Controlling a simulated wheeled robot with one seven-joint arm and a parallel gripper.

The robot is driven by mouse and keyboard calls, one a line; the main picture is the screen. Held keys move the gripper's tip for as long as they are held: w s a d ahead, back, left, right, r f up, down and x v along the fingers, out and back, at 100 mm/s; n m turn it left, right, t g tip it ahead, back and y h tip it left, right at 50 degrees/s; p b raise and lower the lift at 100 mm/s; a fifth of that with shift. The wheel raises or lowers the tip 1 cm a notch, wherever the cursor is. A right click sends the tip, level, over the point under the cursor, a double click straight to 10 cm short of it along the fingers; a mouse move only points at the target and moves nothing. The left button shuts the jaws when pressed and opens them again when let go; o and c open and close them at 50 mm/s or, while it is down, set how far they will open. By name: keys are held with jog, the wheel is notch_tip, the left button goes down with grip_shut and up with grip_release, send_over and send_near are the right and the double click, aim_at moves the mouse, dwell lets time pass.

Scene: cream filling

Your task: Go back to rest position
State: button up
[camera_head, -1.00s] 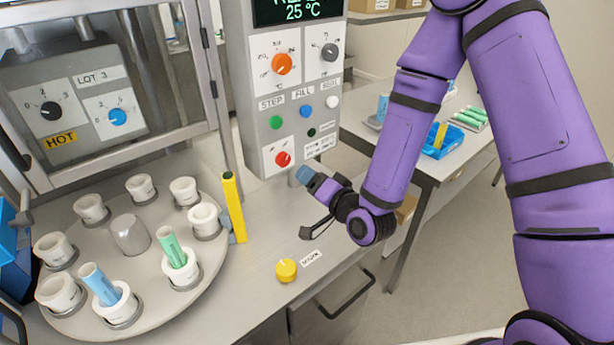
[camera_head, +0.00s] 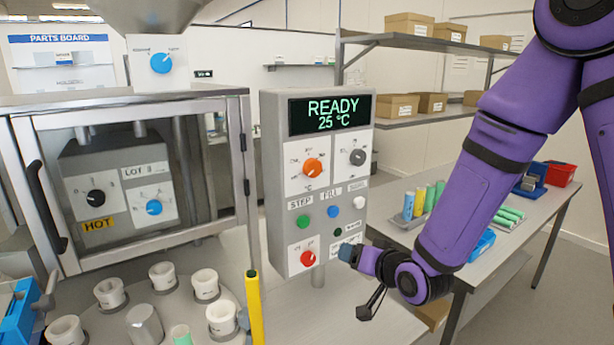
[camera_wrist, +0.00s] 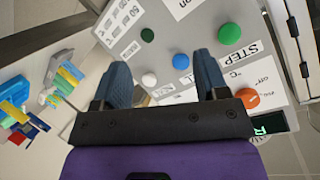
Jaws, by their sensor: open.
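My gripper (camera_head: 352,253) is at the end of the purple arm, in front of the lower right part of the grey control panel (camera_head: 272,190). In the wrist view its two blue fingertips (camera_wrist: 162,75) stand apart with nothing between them, and the panel's buttons and labels lie beyond. The panel's screen (camera_head: 332,114) reads READY 25 °C. The panel carries a green button (camera_head: 304,222), a blue button (camera_head: 333,211), a white button (camera_head: 359,202) and a red knob (camera_head: 308,258). I cannot tell the exact gap between fingertips and panel.
A rotary table with white cups (camera_head: 205,284) stands at lower left, beside a yellow post (camera_head: 255,308). A glass-fronted cabinet (camera_head: 125,105) is behind it. A side table (camera_head: 520,235) with tubes and bins is on the right. Shelves with boxes (camera_head: 409,24) hang behind.

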jog(key=s+d+r+n+g+h, duration=0.1)
jog(key=s+d+r+g+h, duration=0.2)
jog(key=d+r, duration=0.35)
jog(key=s+d+r+h, duration=0.3)
jog(key=s+d+r, duration=0.2)
jog(key=d+r, duration=0.15)
jog(key=s+d+r+g, duration=0.2)
jog(key=s+d+r, duration=0.1)
jog(key=s, duration=0.6)
jog(key=s+d+r+g, duration=0.1)
jog(key=s+r, duration=0.4)
jog(key=s, duration=0.5)
jog(key=shift+s+d+g+h, duration=0.2)
jog(key=shift+d+g+h, duration=0.15)
jog(key=shift+d, duration=0.55)
